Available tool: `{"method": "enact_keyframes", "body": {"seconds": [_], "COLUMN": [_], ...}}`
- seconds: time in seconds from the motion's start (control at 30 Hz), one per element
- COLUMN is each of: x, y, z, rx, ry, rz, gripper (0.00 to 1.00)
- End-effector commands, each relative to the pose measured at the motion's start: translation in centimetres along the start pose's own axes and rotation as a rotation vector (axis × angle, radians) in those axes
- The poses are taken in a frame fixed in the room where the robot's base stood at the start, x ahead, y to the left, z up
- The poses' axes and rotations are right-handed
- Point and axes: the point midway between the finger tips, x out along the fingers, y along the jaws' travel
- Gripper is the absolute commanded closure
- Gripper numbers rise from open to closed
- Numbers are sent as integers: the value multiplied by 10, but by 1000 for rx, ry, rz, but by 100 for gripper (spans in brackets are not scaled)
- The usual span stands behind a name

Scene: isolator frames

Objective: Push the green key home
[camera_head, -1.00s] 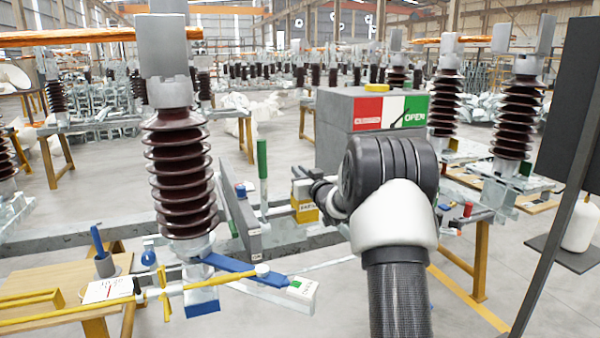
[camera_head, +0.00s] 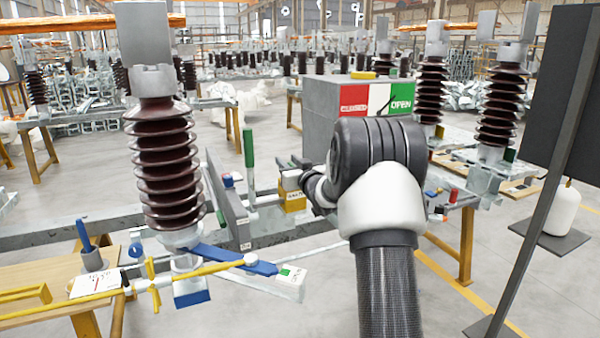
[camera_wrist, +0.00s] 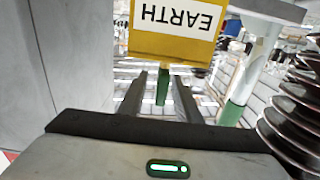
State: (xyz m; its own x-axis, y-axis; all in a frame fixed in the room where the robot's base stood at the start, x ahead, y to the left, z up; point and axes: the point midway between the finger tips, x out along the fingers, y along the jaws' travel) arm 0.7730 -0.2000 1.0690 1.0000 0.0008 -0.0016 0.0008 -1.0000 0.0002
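A green stick (camera_wrist: 163,87), probably the green key, shows in the wrist view below a yellow block (camera_wrist: 176,28) lettered EARTH, which appears upside down there. My gripper (camera_wrist: 160,80) has its two dark fingers apart, one on each side of the stick, with gaps visible; I cannot tell how far away it is. In the head view the yellow block (camera_head: 293,201) sits just below and beside my gripper (camera_head: 285,170), whose fingers are small and partly hidden by my wrist. The green key cannot be made out in the head view.
A green-handled lever (camera_head: 248,147) stands upright left of my gripper; a grey plate (camera_head: 225,205) is beside it. A grey box (camera_head: 325,115) marked CLOSED and OPEN rises behind my arm. A brown ribbed insulator (camera_head: 162,160) stands left, and a dark panel (camera_head: 553,85) right.

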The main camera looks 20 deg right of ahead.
Motion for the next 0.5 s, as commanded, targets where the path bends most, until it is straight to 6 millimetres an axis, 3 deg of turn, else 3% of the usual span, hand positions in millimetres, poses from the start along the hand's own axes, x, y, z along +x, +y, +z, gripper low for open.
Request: {"method": "enact_keyframes", "body": {"seconds": [0.5], "x": [-121], "y": [2], "z": [-2], "rx": [0], "ry": [0], "rz": [4], "gripper": [69]}}
